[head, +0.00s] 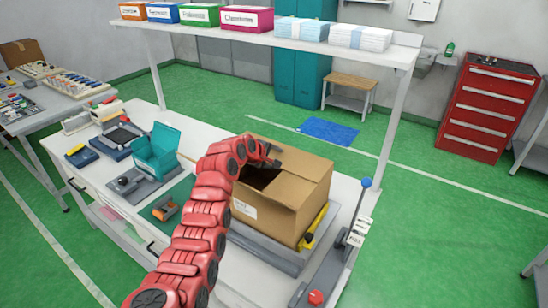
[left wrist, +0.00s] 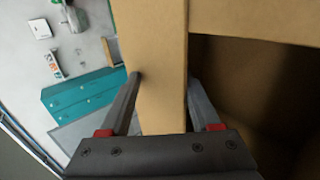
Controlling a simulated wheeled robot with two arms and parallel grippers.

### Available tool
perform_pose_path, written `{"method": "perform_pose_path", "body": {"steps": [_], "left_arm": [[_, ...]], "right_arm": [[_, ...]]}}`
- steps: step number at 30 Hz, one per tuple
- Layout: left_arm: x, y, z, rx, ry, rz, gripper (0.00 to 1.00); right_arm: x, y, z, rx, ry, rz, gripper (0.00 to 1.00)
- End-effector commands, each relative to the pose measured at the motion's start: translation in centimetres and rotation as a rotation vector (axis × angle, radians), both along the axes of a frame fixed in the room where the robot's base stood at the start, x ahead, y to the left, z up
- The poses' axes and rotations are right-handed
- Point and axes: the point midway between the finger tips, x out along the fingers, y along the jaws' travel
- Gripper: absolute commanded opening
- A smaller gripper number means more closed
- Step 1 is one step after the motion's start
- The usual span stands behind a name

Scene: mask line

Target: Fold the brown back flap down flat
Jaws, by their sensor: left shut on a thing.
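The brown cardboard box (head: 312,208) stands on the bench with its top partly open and a dark interior showing. My left gripper (head: 268,156) is at the far edge of the opening in the head view. In the left wrist view, a brown flap (left wrist: 157,40), apparently the back flap, runs between the fingers of my left gripper (left wrist: 163,85), which is shut on it. The dark box interior (left wrist: 250,85) shows to the right of the flap. In the head view the gripper and arm hide most of this flap. My right gripper is not in view.
The box sits on a grey platform (head: 262,248) with a yellow clamp (head: 308,240) at its right. A blue-knobbed lever (head: 360,205) stands right of it. A teal holder (head: 155,152) stands to the left. An overhead shelf (head: 270,37) carries boxes and packs.

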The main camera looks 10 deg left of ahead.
Motion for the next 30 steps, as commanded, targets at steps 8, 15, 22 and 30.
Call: {"method": "perform_pose_path", "body": {"steps": [8, 15, 22, 30], "left_arm": [[-1.8, 0.5, -0.7, -0.001, 0.018, -0.003, 0.36], [-3.5, 1.4, -0.8, 0.001, 0.018, 0.001, 0.36], [-5.2, 2.2, -0.7, 0.002, 0.016, 0.002, 0.36], [-7.1, 3.1, -0.7, 0.001, 0.014, 0.006, 0.36]], "right_arm": [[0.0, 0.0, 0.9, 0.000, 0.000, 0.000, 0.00], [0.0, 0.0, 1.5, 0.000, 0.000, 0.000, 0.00], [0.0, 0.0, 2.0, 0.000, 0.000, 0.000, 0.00], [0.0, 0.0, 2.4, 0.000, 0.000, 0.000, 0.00]]}}
